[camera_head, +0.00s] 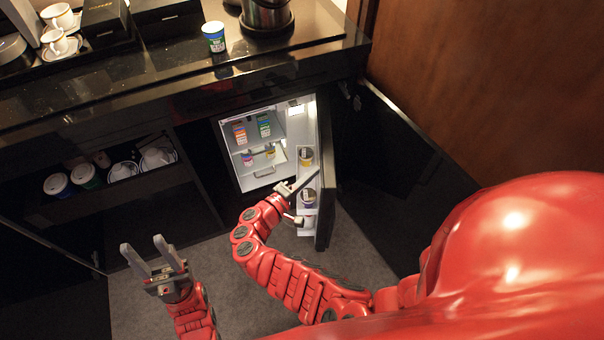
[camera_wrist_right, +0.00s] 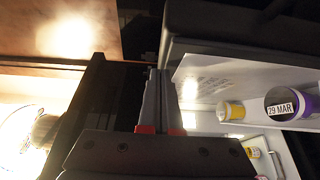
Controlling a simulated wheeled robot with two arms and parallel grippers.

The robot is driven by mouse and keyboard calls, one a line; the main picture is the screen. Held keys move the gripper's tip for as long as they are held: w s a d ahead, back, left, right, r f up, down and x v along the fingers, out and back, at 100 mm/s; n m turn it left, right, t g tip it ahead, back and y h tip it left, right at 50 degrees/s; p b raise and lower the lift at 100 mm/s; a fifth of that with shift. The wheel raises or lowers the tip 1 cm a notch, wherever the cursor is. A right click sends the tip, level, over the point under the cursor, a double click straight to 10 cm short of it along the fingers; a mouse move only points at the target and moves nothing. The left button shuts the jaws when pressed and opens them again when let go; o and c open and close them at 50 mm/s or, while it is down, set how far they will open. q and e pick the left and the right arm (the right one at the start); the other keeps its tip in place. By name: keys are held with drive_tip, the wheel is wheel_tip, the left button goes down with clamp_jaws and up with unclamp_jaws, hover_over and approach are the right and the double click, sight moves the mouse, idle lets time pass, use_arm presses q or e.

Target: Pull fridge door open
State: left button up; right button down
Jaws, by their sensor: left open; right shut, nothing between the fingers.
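The fridge (camera_head: 246,178) is lit inside and sits under the dark counter. Its door (camera_head: 326,190) stands wide open, swung out to the right, with jars and tubs on its white inner shelves. My right gripper (camera_head: 317,173) is shut and empty. It overlaps the door's inner side in the head view; I cannot tell whether it touches. In the right wrist view its closed fingers (camera_wrist_right: 158,75) point up beside the white door lining (camera_wrist_right: 205,75). My left gripper (camera_head: 142,243) is open and empty, low at the left, away from the fridge.
A dark cabinet door (camera_head: 385,150) stands open to the right of the fridge door. An open shelf with cups (camera_head: 125,171) is at the left. The counter holds a blue and white tub (camera_head: 214,37) and a metal pot (camera_head: 266,15). Carpet (camera_head: 235,275) below is clear.

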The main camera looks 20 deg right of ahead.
sight(330, 175)
drive_tip(key=d, duration=0.1)
drive_tip(key=s+d+n+t+p, duration=0.1)
drive_tip(key=d, duration=0.1)
drive_tip(key=s+d+t+y+p, duration=0.1)
drive_tip(key=d, duration=0.1)
drive_tip(key=shift+r+n, duration=0.15)
drive_tip(key=shift+n, duration=0.15)
drive_tip(key=s+d+n+t+y, duration=0.1)
drive_tip(key=d+n+t+y, duration=0.1)
drive_tip(key=d, duration=0.4)
drive_tip(key=shift+s+d+t+y, duration=0.3)
drive_tip(key=shift+d+t, duration=0.1)
drive_tip(key=shift+t, duration=0.2)
